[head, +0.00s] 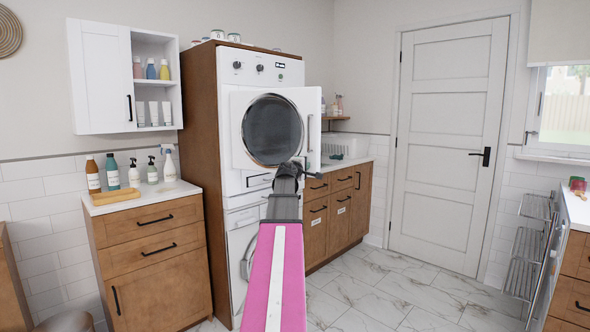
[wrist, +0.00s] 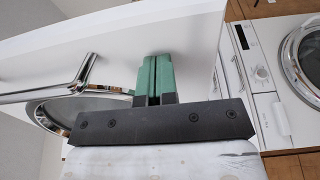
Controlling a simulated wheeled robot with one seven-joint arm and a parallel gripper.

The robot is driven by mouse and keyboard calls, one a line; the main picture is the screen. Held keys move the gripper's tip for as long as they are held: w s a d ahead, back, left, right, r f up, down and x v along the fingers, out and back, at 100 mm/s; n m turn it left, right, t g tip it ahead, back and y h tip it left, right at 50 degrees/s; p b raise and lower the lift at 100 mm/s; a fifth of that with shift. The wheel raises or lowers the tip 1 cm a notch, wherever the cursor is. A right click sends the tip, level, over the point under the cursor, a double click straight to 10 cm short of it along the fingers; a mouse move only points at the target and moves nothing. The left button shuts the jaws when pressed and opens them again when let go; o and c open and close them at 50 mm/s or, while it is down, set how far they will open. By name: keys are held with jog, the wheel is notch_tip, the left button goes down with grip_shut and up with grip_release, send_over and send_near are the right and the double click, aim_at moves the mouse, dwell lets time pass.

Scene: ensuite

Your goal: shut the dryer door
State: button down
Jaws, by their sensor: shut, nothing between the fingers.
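The dryer (head: 262,68) is the upper machine of a white stack in a wooden cabinet. Its white dryer door (head: 240,158), with a round dark window, stands ajar; its right edge juts out past the dryer body. A handle shows near that edge. My gripper (head: 295,166) is in front of the door's lower right part, its fingertips hard to make out there. In the wrist view, the green fingers of my gripper (wrist: 152,80) are shut and empty, close to the white door panel (wrist: 185,45). The chrome handle (wrist: 45,93) and window ring are left of them. I cannot tell whether they touch the panel.
The washer (head: 243,250) stands below the dryer; its front and knob show in the wrist view (wrist: 262,75). A wooden drawer cabinet (head: 150,240) is to the left, a counter with drawers (head: 340,205) to the right. The marble floor (head: 390,290) in front is clear.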

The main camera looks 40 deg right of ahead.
jog(key=w+d+t, duration=0.1)
jog(key=w+d, duration=0.6)
jog(key=d, duration=0.4)
jog(key=w+d, duration=0.8)
jog(key=d, duration=0.4)
jog(key=w+d+n+t+y, duration=0.1)
jog(key=w+d, duration=0.3)
jog(key=w, duration=0.8)
jog(key=w+d+n+t, duration=0.1)
jog(key=w+d, duration=0.3)
jog(key=w, duration=0.9)
jog(key=shift+w+d+r+y, duration=0.2)
jog(key=shift+d+y, duration=0.2)
jog(key=shift+w, duration=0.2)
jog(key=shift+s, duration=0.1)
jog(key=s+d, duration=0.1)
jog(key=s, duration=1.5)
jog(key=shift+f, duration=0.2)
